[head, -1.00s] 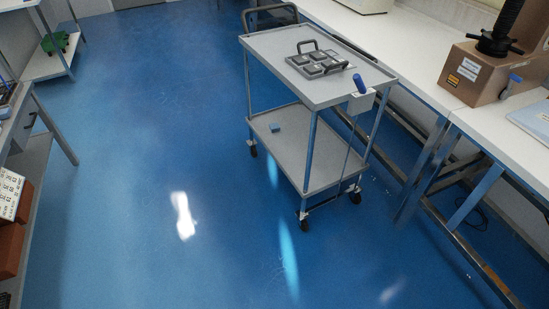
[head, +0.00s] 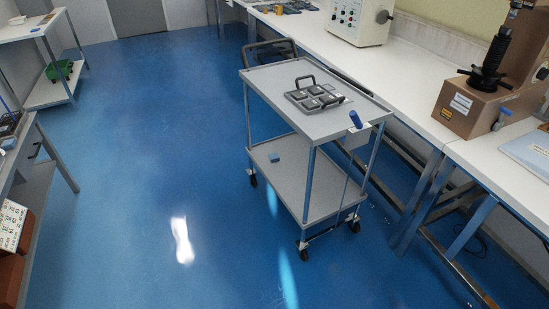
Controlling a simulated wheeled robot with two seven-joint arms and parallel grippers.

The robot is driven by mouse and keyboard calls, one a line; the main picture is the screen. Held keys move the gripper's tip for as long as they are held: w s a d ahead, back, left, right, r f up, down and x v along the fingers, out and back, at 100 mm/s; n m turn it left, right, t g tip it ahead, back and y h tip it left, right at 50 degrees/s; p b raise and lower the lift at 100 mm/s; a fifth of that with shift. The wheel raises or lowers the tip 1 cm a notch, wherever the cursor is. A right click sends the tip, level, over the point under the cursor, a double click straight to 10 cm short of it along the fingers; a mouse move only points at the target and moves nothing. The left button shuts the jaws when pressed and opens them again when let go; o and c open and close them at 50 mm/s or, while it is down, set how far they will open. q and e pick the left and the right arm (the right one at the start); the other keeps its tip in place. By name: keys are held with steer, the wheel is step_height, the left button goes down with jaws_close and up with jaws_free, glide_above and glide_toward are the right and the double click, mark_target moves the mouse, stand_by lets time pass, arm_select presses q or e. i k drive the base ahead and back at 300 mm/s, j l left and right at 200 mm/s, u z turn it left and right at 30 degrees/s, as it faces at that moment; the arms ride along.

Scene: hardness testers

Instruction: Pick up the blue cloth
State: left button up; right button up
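No thing in view is clearly a blue cloth. Another small blue item (head: 35,29) is on the white table at the far left, also too small to identify. Neither of my grippers is in view.
The cart's top holds a grey tray with a handle (head: 314,98) and a blue-handled tool (head: 355,119) at its corner. A long white bench (head: 400,85) with testers (head: 487,95) runs along the right. Left tables (head: 40,150) border open blue floor (head: 130,160).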

mark_target(273, 157)
steer(key=i+j+z, duration=0.15)
steer(key=i+j, duration=0.15)
steer(key=i+j+z, duration=0.1)
steer(key=i+j, duration=0.3)
steer(key=i+j+z, duration=0.15)
steer(key=i+j, duration=0.25)
steer(key=i+j+z, duration=0.15)
steer(key=i+j, duration=0.25)
steer(key=i+j+z, duration=0.15)
steer(key=i+j, duration=0.15)
steer(key=j, duration=0.2)
steer(key=i+j+z, duration=0.1)
steer(key=i+j, duration=0.2)
steer(key=j, duration=0.2)
steer(key=i+j+z, duration=0.15)
steer(key=j, duration=0.35)
steer(key=i+j+z, duration=0.15)
steer(key=i+j, duration=0.2)
steer(key=j, duration=0.25)
